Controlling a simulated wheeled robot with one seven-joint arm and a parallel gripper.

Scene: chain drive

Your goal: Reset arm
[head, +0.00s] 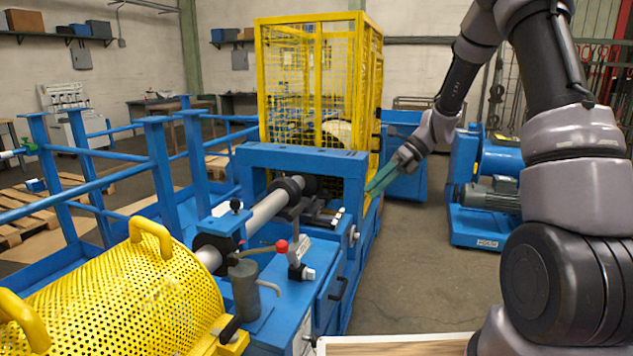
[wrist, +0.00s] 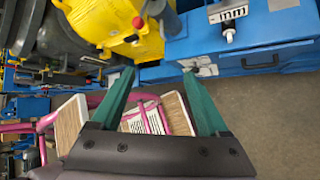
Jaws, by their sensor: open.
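My arm comes in from the right of the head view and reaches left. My gripper (head: 373,186) is beside the right side of the blue machine frame (head: 305,158), in front of the yellow mesh cage (head: 290,85). Whether it touches the frame cannot be told from the head view. In the wrist view my gripper (wrist: 159,73) shows two green fingers spread wide apart. Nothing is held between them.
A yellow perforated guard (head: 130,305) and a red-knobbed lever (head: 281,246) are on the blue machine. A blue motor unit (head: 490,185) stands at right. Grey floor (head: 425,270) between them is clear. The wrist view shows a pink frame (wrist: 155,122) beyond the fingers.

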